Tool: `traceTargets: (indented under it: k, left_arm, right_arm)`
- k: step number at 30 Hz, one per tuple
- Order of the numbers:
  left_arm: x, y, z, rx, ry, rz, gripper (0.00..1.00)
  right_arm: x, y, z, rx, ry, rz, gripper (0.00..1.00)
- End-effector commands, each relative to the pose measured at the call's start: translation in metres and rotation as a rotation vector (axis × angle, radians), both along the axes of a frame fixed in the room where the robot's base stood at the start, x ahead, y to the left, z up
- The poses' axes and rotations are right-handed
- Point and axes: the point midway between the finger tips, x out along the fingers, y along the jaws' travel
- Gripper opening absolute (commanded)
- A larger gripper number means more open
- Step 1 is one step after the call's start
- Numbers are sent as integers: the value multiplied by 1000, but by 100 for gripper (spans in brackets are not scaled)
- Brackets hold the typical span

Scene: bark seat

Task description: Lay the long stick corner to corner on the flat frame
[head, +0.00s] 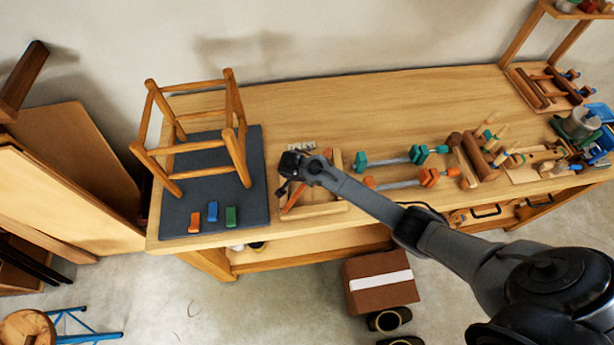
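A small flat wooden frame (318,211) lies near the front edge of the bench, partly hidden under my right arm. A thin orange-brown stick (293,197) shows slanted at its left side, close under my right gripper. I cannot tell whether the stick rests on the frame or is held. My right gripper (283,189) is over the frame's left side, pointing down. Its fingers are small and dark, and I cannot tell whether they are open or shut. My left gripper is not in view.
A wooden stool frame (238,150) stands on a dark mat (255,205) at the left, with red, blue and green blocks (212,211) in front. Clamps (405,157) lie right of the flat frame. The bench's back middle (400,105) is clear.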

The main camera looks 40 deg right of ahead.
Motion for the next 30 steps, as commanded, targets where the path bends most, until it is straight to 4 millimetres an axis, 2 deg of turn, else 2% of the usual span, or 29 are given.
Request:
traceTargets:
  k: [4,5,10,16,19,20,30]
  left_arm:
    - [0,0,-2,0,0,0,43]
    - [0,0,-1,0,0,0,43]
    - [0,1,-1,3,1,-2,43]
    - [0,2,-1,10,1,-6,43]
    - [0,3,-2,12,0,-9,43]
    - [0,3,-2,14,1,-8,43]
    - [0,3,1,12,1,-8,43]
  right_arm:
    - [0,0,-4,0,1,1,0]
    - [0,0,-3,0,0,1,23]
    - [0,0,-3,0,0,0,48]
    - [0,0,-3,0,0,0,48]
    - [0,0,-3,0,0,0,63]
    - [0,0,-3,0,0,0,65]
    - [0,0,0,0,0,0,65]
